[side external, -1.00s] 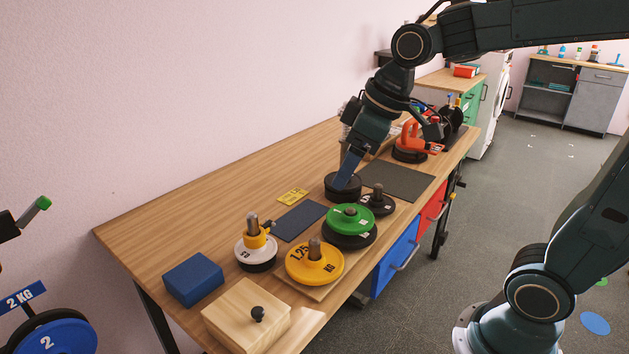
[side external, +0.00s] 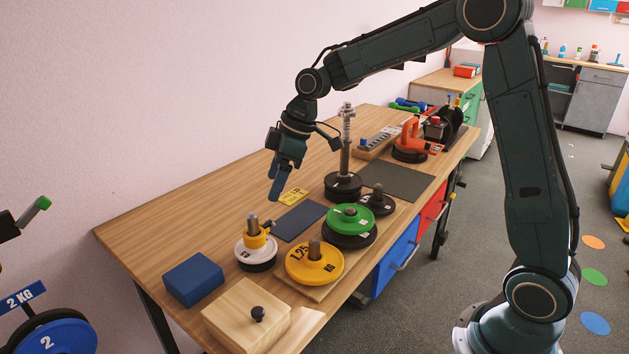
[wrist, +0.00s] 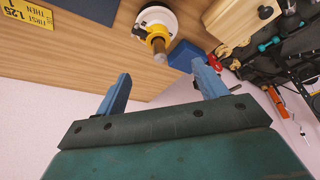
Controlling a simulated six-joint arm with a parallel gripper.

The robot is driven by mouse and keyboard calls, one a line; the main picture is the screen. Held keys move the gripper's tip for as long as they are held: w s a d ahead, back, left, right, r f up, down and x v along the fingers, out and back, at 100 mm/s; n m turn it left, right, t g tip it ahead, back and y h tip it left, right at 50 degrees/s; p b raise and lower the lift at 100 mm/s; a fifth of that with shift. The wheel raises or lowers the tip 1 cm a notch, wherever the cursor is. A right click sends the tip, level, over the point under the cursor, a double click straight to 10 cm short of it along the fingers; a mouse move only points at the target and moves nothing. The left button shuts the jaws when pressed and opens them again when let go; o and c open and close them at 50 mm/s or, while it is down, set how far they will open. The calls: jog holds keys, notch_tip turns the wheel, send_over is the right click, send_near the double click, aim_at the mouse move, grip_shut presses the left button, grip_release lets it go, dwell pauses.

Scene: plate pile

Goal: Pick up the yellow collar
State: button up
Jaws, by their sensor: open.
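The yellow collar (side external: 257,238) sits around an upright metal post on top of a white plate (side external: 243,253), with a black plate under it. A small dark screw handle sticks out of the collar's side. The collar also shows in the wrist view (wrist: 157,33), near the top middle. My gripper (side external: 275,190) is open and empty, above the bench and behind the collar, clear of it. In the wrist view my gripper's two blue fingers (wrist: 163,82) stand wide apart, with bare wood and wall between them.
A blue block (side external: 193,278) and a wooden box with a black knob (side external: 245,318) stand left and front of the collar. A yellow plate (side external: 314,265) and a green plate (side external: 350,218) lie to the right. A tall post (side external: 346,140) rises behind. A dark blue mat (side external: 299,221) is bare.

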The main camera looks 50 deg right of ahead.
aim_at(256, 226)
jog(key=x, duration=0.8)
jog(key=shift+f, duration=0.3)
jog(key=shift+w+a, duration=0.1)
jog(key=shift+x, duration=2.6)
jog(key=shift+w, duration=0.1)
jog(key=c, duration=1.1)
jog(key=shift+r, duration=0.2)
